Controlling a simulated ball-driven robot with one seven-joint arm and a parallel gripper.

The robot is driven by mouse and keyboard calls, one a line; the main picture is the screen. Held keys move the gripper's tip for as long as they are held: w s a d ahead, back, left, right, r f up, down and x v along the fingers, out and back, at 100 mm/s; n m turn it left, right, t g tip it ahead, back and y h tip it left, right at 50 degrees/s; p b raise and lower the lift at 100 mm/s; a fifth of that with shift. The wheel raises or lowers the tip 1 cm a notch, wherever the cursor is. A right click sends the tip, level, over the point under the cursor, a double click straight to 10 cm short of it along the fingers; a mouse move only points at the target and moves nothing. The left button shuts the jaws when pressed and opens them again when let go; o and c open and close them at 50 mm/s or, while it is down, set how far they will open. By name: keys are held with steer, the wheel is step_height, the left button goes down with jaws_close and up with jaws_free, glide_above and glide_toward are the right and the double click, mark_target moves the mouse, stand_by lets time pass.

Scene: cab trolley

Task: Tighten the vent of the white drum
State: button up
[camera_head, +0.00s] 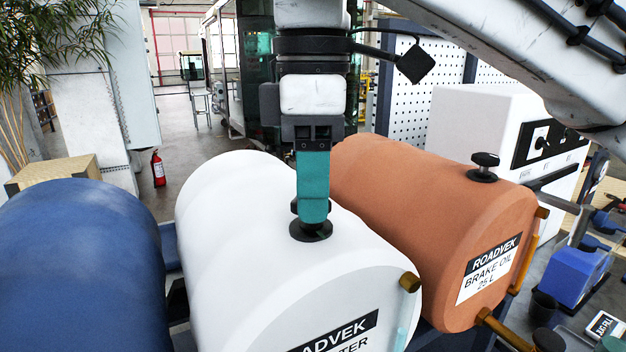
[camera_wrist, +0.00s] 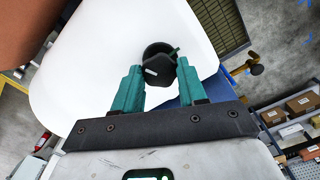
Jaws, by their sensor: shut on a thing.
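The white drum (camera_head: 235,215) lies on its side in the middle of the head view, with a black-and-white label on its front end. Its black vent (camera_head: 311,232) sits on top near the front. My gripper (camera_head: 312,215) comes straight down from above with teal fingers and is shut on the vent's knob. In the wrist view the vent (camera_wrist: 158,66) shows between the two teal fingertips, with a light mark on its knob, and the white drum (camera_wrist: 85,70) is behind it. The fingers hide part of the knob in the head view.
An orange brake oil drum (camera_head: 400,190) with its own black vent (camera_head: 484,166) lies close on the right. A blue drum (camera_head: 80,265) lies on the left. A white cabinet (camera_head: 470,115) stands behind the orange drum. Open floor (camera_head: 185,130) shows at the back left.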

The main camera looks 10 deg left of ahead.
steer(key=c, duration=0.3)
